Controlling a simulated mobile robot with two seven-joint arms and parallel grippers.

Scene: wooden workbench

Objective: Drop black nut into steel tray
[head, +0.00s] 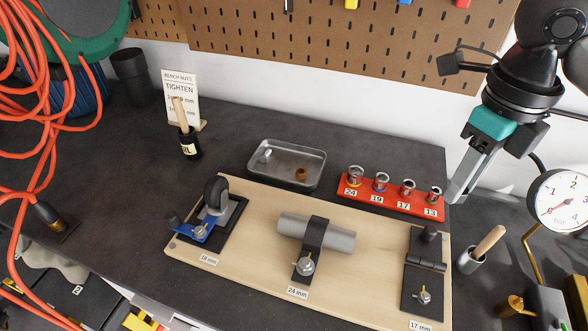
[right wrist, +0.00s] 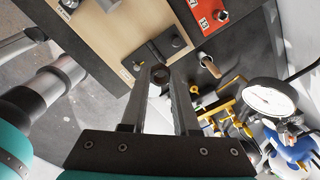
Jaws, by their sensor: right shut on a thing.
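The steel tray (head: 258,177) sits on the dark bench behind the wooden board. A silver piece (head: 265,156) and a brass-coloured nut (head: 300,174) lie in it. My right gripper (head: 455,196) is at the right, above the bench near the right end of the red socket rack, well to the right of the tray. In the right wrist view its fingers (right wrist: 165,85) are shut on a dark ring-shaped piece, the black nut (right wrist: 160,75), at the fingertips. The nut cannot be made out in the head view. My left gripper is not in view.
The red rack (head: 392,200) with several sockets stands between the tray and my right gripper. The wooden board (head: 250,262) carries clamped fixtures in front. A dial gauge (head: 560,204) and a wooden-handled brush (head: 482,250) stand at the right.

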